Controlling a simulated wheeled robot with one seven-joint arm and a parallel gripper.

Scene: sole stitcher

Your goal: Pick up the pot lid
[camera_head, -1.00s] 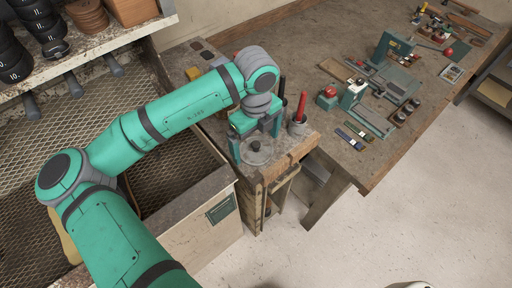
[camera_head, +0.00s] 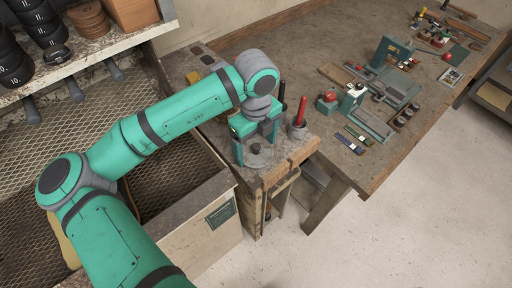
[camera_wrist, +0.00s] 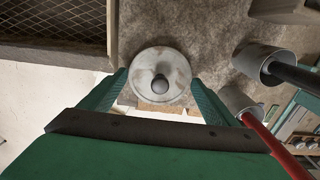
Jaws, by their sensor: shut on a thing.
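The pot lid is a round grey disc with a dark knob in its middle. In the wrist view the pot lid (camera_wrist: 175,62) lies between the two green fingers of my gripper (camera_wrist: 159,80), which are at its left and right rim. My gripper is shut on the lid. In the head view my gripper (camera_head: 256,143) points down at the near corner of the bench, with the lid (camera_head: 256,158) between its fingers. I cannot tell whether the lid is clear of the surface.
A grey cup (camera_head: 297,129) with a red-handled tool stands just right of my gripper. A second cup (camera_wrist: 258,60) with a black-handled tool is close by. A mesh-lined bin (camera_head: 205,205) is at left. The workbench (camera_head: 330,165) stretches right with several tools.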

